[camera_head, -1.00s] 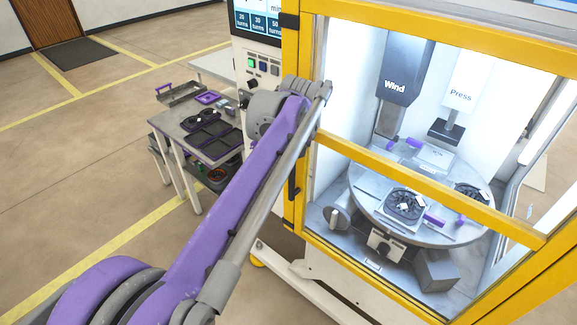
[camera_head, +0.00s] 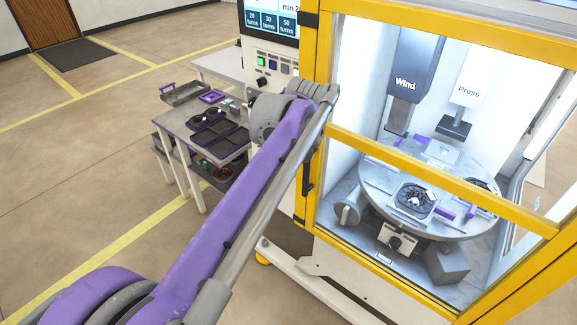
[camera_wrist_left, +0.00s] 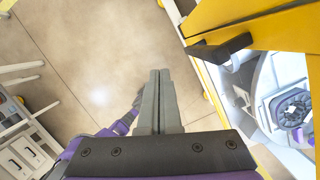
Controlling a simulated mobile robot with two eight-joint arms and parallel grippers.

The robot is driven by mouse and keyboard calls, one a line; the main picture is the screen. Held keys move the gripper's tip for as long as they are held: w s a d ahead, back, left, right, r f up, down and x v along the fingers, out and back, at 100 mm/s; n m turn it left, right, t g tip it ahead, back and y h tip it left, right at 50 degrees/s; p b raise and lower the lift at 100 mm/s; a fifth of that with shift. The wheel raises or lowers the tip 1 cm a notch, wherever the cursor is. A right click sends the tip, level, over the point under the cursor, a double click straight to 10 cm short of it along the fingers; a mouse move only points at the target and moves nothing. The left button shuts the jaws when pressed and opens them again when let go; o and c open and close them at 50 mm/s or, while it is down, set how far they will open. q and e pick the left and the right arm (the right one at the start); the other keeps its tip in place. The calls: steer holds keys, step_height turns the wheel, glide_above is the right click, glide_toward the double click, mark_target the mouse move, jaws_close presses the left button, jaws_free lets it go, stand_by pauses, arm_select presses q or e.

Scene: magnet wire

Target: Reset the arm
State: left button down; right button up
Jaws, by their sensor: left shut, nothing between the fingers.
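My left arm (camera_head: 245,195) is purple and grey and reaches up from the lower left in the head view, its far joint in front of the machine's left edge. My left gripper (camera_wrist_left: 159,75) shows only in the left wrist view; its two grey fingers are together and empty, over bare floor. In the head view the gripper is hidden behind the arm. My right gripper is in neither view.
A yellow-framed machine (camera_head: 432,180) stands right, with a Wind head (camera_head: 405,82), a Press head (camera_head: 467,92) and a round table (camera_head: 385,190) inside. A black handle (camera_wrist_left: 220,48) is close to my fingers' right. A side table (camera_head: 190,135) holds trays at left.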

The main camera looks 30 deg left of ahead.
arm_select(q)
steer(key=s+a+v, duration=0.1)
steer(key=a+v, duration=0.1)
steer(key=v, duration=0.7)
steer(key=shift+r, duration=0.3)
